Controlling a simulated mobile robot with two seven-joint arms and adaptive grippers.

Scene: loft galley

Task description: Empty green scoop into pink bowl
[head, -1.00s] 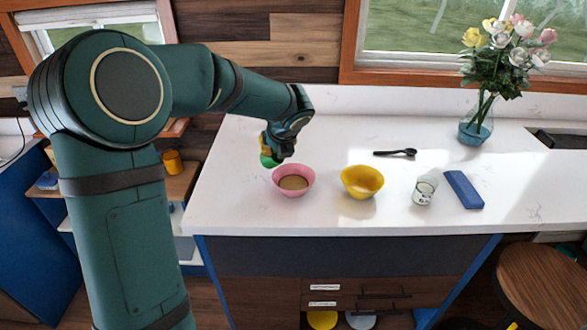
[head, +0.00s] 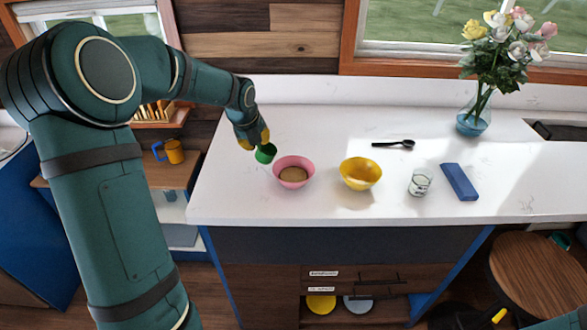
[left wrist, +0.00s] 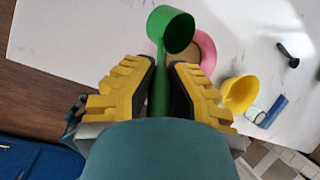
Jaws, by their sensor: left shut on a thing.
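My left gripper (head: 254,140) is shut on the handle of the green scoop (head: 265,154), above the counter just left of the pink bowl. In the left wrist view the scoop's cup (left wrist: 170,30) sticks out beyond the yellow fingers (left wrist: 161,66); the inside that shows is bare green. The pink bowl (head: 294,161) stands upright on the counter with brown contents in it. The scoop partly covers the bowl (left wrist: 207,50) in the left wrist view. My right gripper is not in view.
Right of the pink bowl stand a yellow bowl (head: 360,174), a glass jar (head: 419,183) and a blue block (head: 458,182). A black spoon (head: 393,144) lies behind them. A flower vase (head: 474,118) stands at the back right. The counter's left part is clear.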

